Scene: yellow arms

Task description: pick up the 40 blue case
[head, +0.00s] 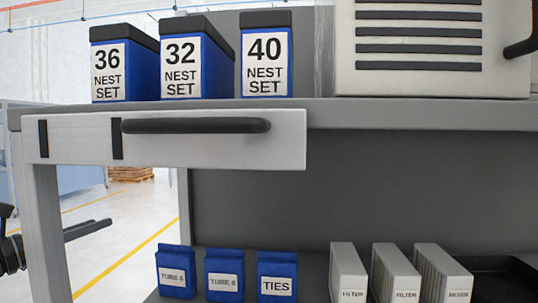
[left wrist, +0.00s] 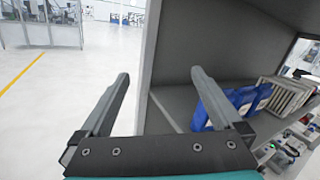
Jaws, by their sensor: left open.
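The 40 blue case (head: 264,80) stands upright on the upper shelf in the head view. It is blue with a black lid and a white label reading "40 NEST SET". It is the rightmost of three such cases, with a small gap between it and the 32 case (head: 194,68). My left gripper (head: 84,231) is at the lower left, below the upper shelf and well away from the case. In the left wrist view my left gripper (left wrist: 162,74) has its fingers spread with nothing between them. The 40 case does not show there. My right gripper is not in view.
The 36 case (head: 120,70) stands at the left. A white slatted unit (head: 435,50) stands right of the 40 case. A drawer (head: 215,150) with a black handle hangs under the upper shelf (head: 400,112). Small blue boxes (head: 224,272) and filters (head: 397,270) stand on the lower shelf.

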